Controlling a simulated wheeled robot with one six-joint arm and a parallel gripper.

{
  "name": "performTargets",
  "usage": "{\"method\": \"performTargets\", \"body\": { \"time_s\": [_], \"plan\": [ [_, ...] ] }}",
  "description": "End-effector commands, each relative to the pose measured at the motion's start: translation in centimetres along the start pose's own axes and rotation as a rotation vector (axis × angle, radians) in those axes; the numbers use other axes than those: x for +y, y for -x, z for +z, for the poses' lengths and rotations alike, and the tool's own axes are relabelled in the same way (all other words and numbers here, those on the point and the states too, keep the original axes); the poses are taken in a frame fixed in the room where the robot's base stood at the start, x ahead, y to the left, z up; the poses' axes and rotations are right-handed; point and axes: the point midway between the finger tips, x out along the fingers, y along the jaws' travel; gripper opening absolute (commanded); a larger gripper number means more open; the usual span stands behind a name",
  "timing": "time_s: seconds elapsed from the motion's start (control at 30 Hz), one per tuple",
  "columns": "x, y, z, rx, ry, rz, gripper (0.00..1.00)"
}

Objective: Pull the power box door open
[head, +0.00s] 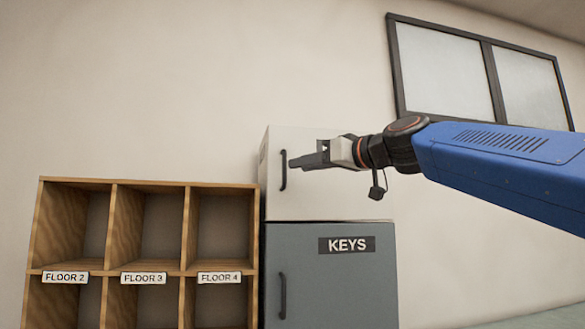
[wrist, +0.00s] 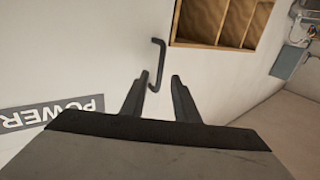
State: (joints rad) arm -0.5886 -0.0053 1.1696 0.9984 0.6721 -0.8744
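The power box (head: 350,203) is the white cabinet on top of the grey keys box. Its dark label is mostly hidden by my gripper in the head view, but the wrist view shows the POWER label (wrist: 52,113) upside down. The door's dark vertical handle (head: 283,169) is at its left side; in the wrist view the handle (wrist: 157,62) has its end near the left fingertip. My gripper (head: 292,163) is in front of the door, close to the handle. In the wrist view its fingers (wrist: 160,78) are apart, with nothing clearly gripped. The door looks closed.
The grey keys box (head: 335,285) with its own handle (head: 282,296) stands directly below. A wooden pigeonhole shelf (head: 112,183) with floor labels stands to the left. A window (head: 445,75) is on the wall, upper right. The wall above the boxes is clear.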

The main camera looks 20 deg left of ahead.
Motion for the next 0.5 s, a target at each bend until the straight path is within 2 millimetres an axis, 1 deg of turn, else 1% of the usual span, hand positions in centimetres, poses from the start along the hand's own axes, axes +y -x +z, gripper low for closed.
{"method": "performTargets", "body": {
  "time_s": [0.03, 0.2, 0.33, 0.5],
  "plan": [
    [0.0, -1.0, 0.1, 0.000, -0.001, -0.002, 0.28],
    [0.0, -3.2, 0.0, 0.000, -0.001, -0.001, 0.28],
    [0.0, -4.2, 0.0, 0.000, 0.001, 0.000, 0.28],
    [0.0, -4.7, 0.0, 0.000, 0.000, 0.000, 0.28]
  ]
}}
